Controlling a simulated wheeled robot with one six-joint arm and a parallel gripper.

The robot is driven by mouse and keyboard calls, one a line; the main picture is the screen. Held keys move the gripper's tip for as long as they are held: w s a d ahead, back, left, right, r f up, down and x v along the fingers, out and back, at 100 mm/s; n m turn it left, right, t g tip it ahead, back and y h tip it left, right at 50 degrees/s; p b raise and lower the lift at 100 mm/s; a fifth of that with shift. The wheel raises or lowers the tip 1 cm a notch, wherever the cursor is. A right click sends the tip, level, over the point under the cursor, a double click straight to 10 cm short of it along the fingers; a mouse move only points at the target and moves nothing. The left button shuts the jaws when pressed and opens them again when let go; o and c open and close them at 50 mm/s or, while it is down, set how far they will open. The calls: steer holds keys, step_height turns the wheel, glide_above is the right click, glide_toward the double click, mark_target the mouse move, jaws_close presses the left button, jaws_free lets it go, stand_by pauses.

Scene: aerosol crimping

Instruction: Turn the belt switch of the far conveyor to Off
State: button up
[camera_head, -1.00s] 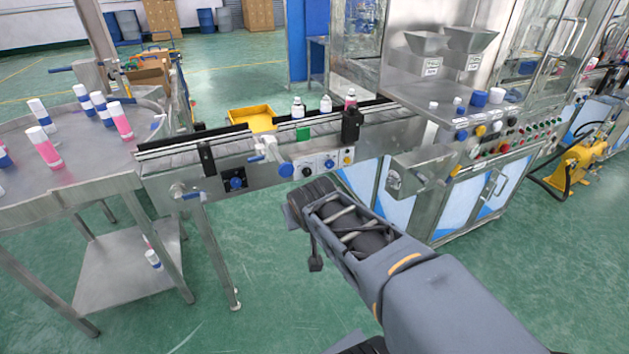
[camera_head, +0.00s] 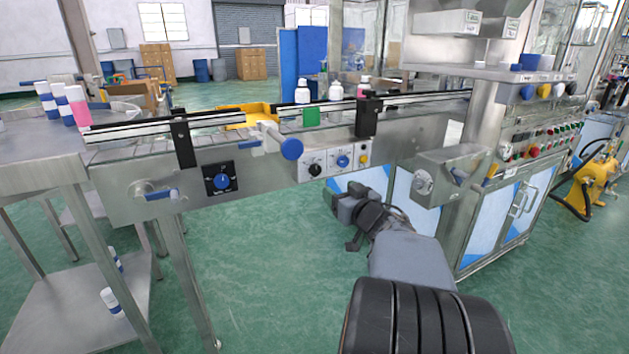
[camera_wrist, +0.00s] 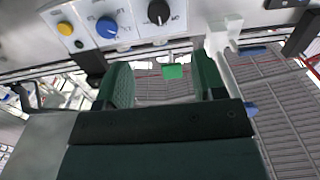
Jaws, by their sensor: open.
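A conveyor (camera_head: 270,153) runs across the head view. Its front carries a white panel (camera_head: 311,158) with a black knob (camera_head: 315,169), a blue knob (camera_head: 343,161) and a yellow button (camera_head: 362,159). Left of it, a black plate holds another blue knob (camera_head: 222,181). I cannot tell from labels which is the belt switch. My gripper (camera_head: 352,208) is below and just right of the panel, apart from it. In the wrist view its two fingers (camera_wrist: 160,84) are open and empty; the black knob (camera_wrist: 158,12) and blue knob (camera_wrist: 106,27) show upside down beyond them.
A blue-handled crank (camera_head: 290,149) juts from the conveyor front. A steel box (camera_head: 440,178) sticks out at right, beside the crimping machine (camera_head: 500,200). Bottles (camera_head: 302,92) stand on the belt. A steel table (camera_head: 40,172) is at left.

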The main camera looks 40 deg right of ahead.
mark_target(316, 171)
steer(key=w+b, duration=0.1)
steer(key=w, duration=0.3)
steer(key=w+d+b, duration=0.1)
steer(key=w, duration=0.3)
steer(key=w+d+b, duration=0.1)
steer(key=w, duration=0.3)
steer(key=shift+w, duration=0.35)
steer(key=shift+c, duration=0.3)
steer(key=c, duration=0.9)
steer(key=shift+o, duration=0.2)
steer(key=n, duration=0.4)
steer(key=shift+n, duration=0.4)
steer(key=n+b, duration=0.1)
steer(key=n, duration=0.3)
steer(key=shift+n, duration=0.7)
